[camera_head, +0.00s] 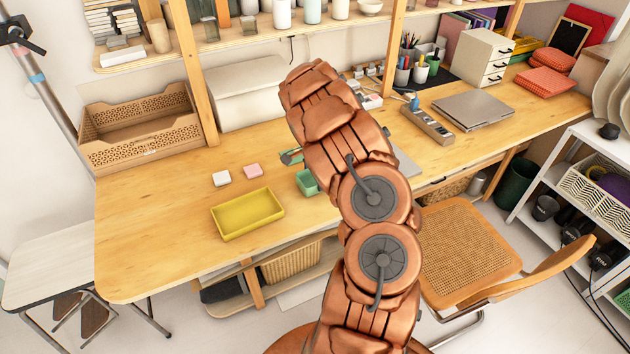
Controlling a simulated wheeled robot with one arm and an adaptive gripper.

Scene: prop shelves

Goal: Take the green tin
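A green tin (306,183) sits on the wooden desk (150,235), just right of and behind the yellow tray. Its right part is hidden behind my copper-coloured arm, so only its left side shows. A small dark green piece (291,157) peeks out from behind the arm just above the tin; I cannot tell what it is. My arm rises through the middle of the picture and covers the desk behind it. My gripper is hidden behind the arm, so its distance from the tin and its opening do not show.
A yellow tray (265,205), a white block (221,178) and a pink block (253,171) lie left of the tin. A wooden crate (175,132) stands at back left. A chair (465,250) stands at the desk's front right. The desk's left front is clear.

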